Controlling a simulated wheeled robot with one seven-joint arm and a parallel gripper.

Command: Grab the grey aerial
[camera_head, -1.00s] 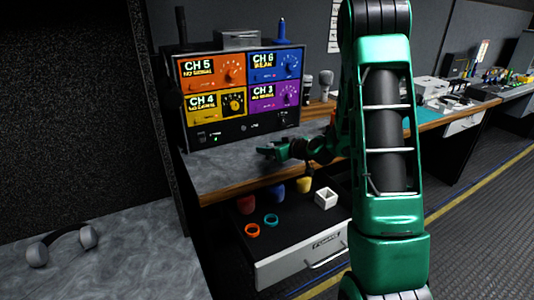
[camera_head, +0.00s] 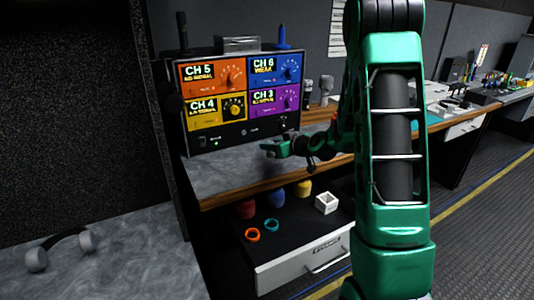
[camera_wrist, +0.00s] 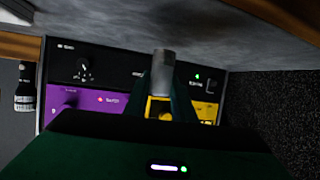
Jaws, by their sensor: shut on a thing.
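My gripper (camera_head: 268,147) is over the grey bench top, in front of the channel box (camera_head: 240,128). In the wrist view, my gripper's dark green fingers (camera_wrist: 162,88) are shut on a short grey cylinder, which looks like the grey aerial (camera_wrist: 164,62). Its lower part is hidden between the fingers. I cannot make the aerial out in the head view. The box has orange, blue, yellow and purple panels. A dark aerial (camera_head: 182,31) stands at its top left and a blue aerial (camera_head: 282,34) at its top right.
Below the bench, an open drawer (camera_head: 300,274) holds an orange ring (camera_head: 253,235), a teal ring (camera_head: 271,225), a white square holder (camera_head: 326,203) and red, blue and yellow pieces. Headphones (camera_head: 60,248) lie on the left counter. Microphones (camera_head: 326,88) stand right of the box.

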